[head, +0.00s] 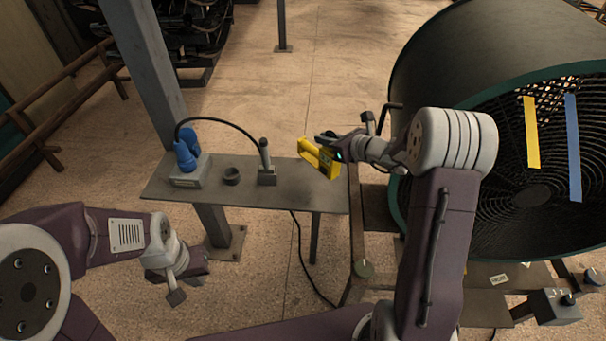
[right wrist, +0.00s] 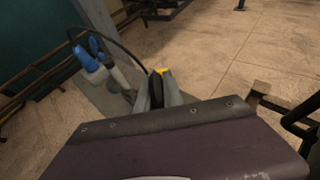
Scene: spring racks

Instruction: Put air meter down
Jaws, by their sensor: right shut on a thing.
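The yellow air meter (head: 320,158) is at the right end of the grey table (head: 215,195) in the head view. My right gripper (head: 326,147) is shut on it. I cannot tell whether the meter touches the table top. In the right wrist view only a small yellow part of the meter (right wrist: 162,71) shows past the fingers (right wrist: 158,92); the rest is hidden. My left gripper (head: 190,280) hangs low at the left, in front of the table and away from the meter; its fingers are not clear.
On the table stand a blue device on a grey base (head: 187,178), a small dark ring (head: 231,176) and an upright grey handle (head: 266,165) with a black cable. A large drum fan (head: 430,90) is at the right. A grey post (head: 150,70) rises behind the table's left.

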